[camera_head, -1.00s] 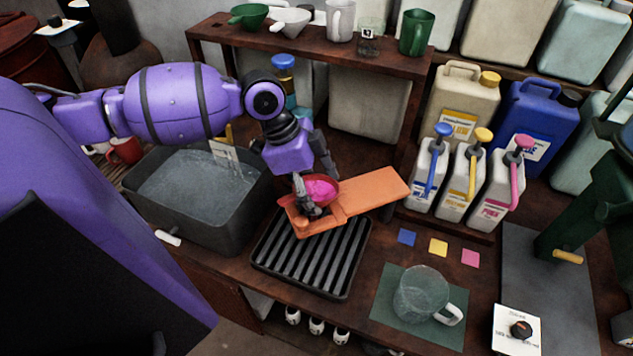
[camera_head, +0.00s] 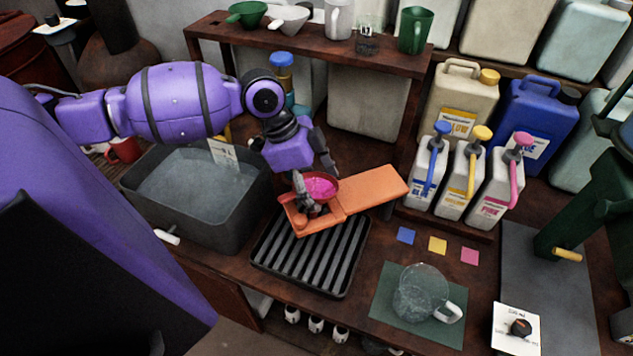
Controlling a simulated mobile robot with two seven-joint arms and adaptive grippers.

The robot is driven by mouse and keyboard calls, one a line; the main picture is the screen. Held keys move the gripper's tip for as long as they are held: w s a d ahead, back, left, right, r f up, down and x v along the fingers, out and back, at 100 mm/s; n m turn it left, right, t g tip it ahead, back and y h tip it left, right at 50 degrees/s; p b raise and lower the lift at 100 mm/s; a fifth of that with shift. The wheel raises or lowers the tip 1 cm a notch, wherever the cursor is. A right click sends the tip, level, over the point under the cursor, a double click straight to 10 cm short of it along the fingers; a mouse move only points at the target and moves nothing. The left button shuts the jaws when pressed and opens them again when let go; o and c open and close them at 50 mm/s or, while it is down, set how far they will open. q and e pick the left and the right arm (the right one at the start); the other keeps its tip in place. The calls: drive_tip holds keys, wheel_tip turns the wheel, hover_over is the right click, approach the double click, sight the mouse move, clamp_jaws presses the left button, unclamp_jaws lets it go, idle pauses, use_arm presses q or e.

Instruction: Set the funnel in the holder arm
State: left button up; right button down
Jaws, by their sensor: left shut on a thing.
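A red funnel (camera_head: 322,187) with a pink inside is at the left end of the orange holder arm (camera_head: 372,190), over the black slatted drip tray (camera_head: 312,250). My left gripper (camera_head: 304,196) is shut on the funnel at its near left side. The funnel looks roughly upright and level with the arm's forked end. The gripper hides part of that end, so I cannot tell if the funnel is fully seated. My right gripper is not in view.
A grey basin (camera_head: 200,195) stands left of the tray. A clear mug (camera_head: 420,293) sits on a green mat to the right. Pump bottles (camera_head: 428,172) stand behind the arm's right end. A shelf (camera_head: 300,45) with green and white funnels runs along the back.

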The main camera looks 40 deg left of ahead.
use_arm(q)
drive_tip(key=shift+f, duration=0.1)
drive_tip(key=o, duration=1.7)
drive_tip(key=shift+o, duration=0.2)
drive_tip(key=v, duration=1.2)
drive_tip(key=shift+f, duration=0.1)
